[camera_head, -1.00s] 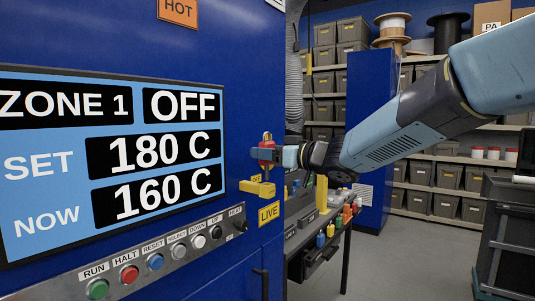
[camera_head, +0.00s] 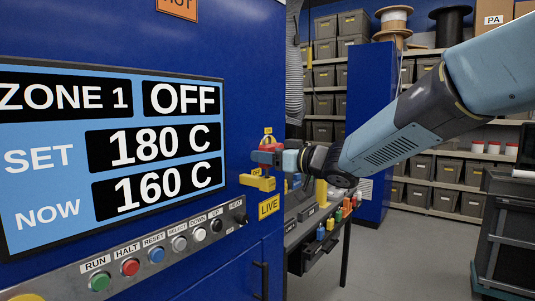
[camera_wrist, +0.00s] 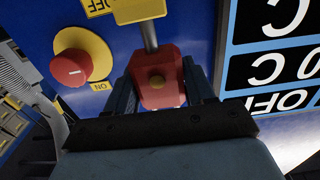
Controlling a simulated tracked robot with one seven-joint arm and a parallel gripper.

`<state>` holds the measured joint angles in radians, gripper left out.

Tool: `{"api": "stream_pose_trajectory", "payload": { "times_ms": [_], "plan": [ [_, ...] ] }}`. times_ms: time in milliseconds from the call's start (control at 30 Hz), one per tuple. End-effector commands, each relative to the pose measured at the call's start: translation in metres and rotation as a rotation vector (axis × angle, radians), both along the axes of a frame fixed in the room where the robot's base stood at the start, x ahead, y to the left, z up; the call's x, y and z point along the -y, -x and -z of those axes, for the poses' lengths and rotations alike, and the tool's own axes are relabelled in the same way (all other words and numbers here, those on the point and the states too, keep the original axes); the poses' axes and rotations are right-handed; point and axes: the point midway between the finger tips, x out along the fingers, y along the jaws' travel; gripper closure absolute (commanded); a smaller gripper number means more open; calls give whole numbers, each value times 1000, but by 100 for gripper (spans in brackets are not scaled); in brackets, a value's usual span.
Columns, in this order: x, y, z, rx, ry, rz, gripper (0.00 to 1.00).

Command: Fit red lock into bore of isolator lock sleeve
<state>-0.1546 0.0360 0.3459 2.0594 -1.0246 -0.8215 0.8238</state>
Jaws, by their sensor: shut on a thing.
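The red lock (camera_head: 267,156) is held in my gripper (camera_head: 274,157) beside the blue cabinet face. In the wrist view the red lock (camera_wrist: 160,75) sits between the two dark fingers, with a brass-coloured round spot on its face. Its grey metal pin (camera_wrist: 149,37) points at the yellow isolator lock sleeve (camera_wrist: 138,10), which is cut off by the frame's top edge. In the head view the yellow sleeve (camera_head: 258,183) stands out from the cabinet just below the lock. The pin's tip meets the sleeve's edge in the wrist view; I cannot tell whether it is inside the bore.
A red knob on a yellow disc (camera_wrist: 80,58) is close to the lock, near an ON label (camera_wrist: 100,86). The panel screen (camera_head: 110,150) and button row (camera_head: 160,250) lie left. A bench (camera_head: 318,225) with coloured items stands below right.

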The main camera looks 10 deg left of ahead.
Motion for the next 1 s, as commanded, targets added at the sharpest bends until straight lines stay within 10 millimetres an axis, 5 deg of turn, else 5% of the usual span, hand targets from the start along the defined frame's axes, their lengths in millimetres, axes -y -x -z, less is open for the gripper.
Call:
{"api": "stream_pose_trajectory", "payload": {
  "times_ms": [1000],
  "plan": [
    [0,0,23,1,0,0,82]
  ]
}}
